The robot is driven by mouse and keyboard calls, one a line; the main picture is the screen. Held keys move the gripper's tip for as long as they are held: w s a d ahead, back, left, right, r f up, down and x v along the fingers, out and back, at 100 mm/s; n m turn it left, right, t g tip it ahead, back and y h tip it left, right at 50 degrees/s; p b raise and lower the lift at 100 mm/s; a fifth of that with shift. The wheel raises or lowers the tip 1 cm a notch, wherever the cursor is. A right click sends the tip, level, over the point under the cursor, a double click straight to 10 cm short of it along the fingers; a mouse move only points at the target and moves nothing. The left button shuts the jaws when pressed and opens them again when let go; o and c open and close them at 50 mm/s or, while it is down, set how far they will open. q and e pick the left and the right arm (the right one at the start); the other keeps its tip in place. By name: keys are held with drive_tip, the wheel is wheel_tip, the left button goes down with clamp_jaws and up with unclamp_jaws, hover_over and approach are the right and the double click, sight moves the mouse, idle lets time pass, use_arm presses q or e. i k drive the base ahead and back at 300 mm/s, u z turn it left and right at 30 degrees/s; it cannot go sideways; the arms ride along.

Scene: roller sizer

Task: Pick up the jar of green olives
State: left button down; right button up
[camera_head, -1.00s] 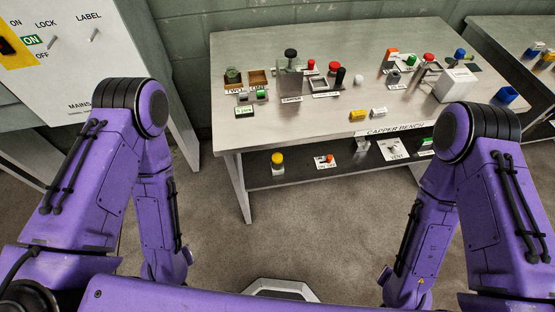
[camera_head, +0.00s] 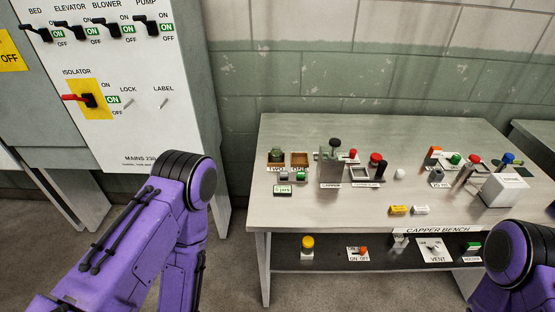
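A small dark green jar (camera_head: 276,155), which looks like the jar of green olives, stands at the back left of the capper bench. It is in the left compartment of a brown two-part holder (camera_head: 299,159); its contents are too small to make out. My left arm's purple elbow shows at the lower left and my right arm's at the lower right corner. Neither gripper is in view, and both arms are apart from the jar.
The capper bench (camera_head: 310,213) also bears a grey capper (camera_head: 331,168), a white box (camera_head: 505,190), and several coloured knobs and blocks. A yellow-capped item (camera_head: 307,247) stands on the dark lower shelf. A switch panel (camera_head: 140,75) with a red isolator handle (camera_head: 78,98) stands left. The bench's left front is clear.

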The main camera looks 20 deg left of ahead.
sight(276, 154)
drive_tip(key=k, duration=0.5)
drive_tip(key=u, duration=1.4)
drive_tip(key=i, duration=1.25)
drive_tip(key=z, duration=1.9)
